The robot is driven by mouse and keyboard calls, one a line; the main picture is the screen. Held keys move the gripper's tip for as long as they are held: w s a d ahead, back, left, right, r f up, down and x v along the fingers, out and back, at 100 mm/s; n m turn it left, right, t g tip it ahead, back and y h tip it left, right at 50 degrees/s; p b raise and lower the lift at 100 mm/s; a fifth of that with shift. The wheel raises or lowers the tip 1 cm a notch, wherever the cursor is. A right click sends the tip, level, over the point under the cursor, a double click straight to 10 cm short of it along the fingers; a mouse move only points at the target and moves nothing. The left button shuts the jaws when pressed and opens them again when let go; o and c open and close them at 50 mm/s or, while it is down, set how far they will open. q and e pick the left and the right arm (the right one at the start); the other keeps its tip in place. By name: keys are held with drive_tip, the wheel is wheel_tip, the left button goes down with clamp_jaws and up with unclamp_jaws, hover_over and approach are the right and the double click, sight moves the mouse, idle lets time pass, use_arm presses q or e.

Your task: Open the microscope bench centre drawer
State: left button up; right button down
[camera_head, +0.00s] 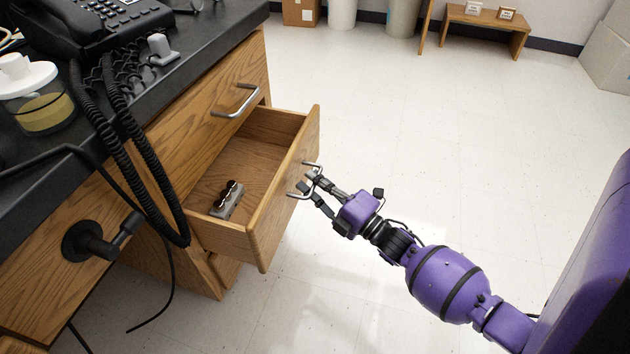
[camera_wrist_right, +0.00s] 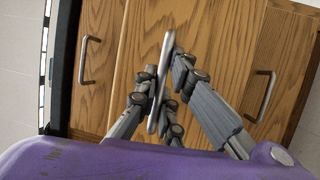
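The wooden centre drawer (camera_head: 285,205) stands pulled well out of the bench, and its inside shows in the head view. A small grey holder with dark round parts (camera_head: 228,200) lies on its floor. The drawer's metal handle (camera_head: 311,165) is on its front face, and it also shows in the right wrist view (camera_wrist_right: 165,58). My right gripper (camera_head: 308,183) is at this handle, with fingers on both sides of it. In the right wrist view the fingers (camera_wrist_right: 164,82) close around the bar. My left gripper is not in view.
Another closed drawer with a handle (camera_head: 236,103) is just above the open one. A telephone (camera_head: 95,20), a jar (camera_head: 38,98) and coiled cords (camera_head: 125,140) are on the black bench top, the cords hanging over its edge. The floor (camera_head: 420,130) to the right is clear.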

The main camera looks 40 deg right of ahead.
idle(0.3)
drive_tip(key=s+d+p, duration=0.2)
drive_tip(key=s+d, duration=0.6)
drive_tip(key=s, duration=0.2)
drive_tip(key=shift+s, duration=0.1)
drive_tip(key=c, duration=2)
unclamp_jaws()
drive_tip(key=shift+o, duration=0.5)
drive_tip(key=v, duration=1.2)
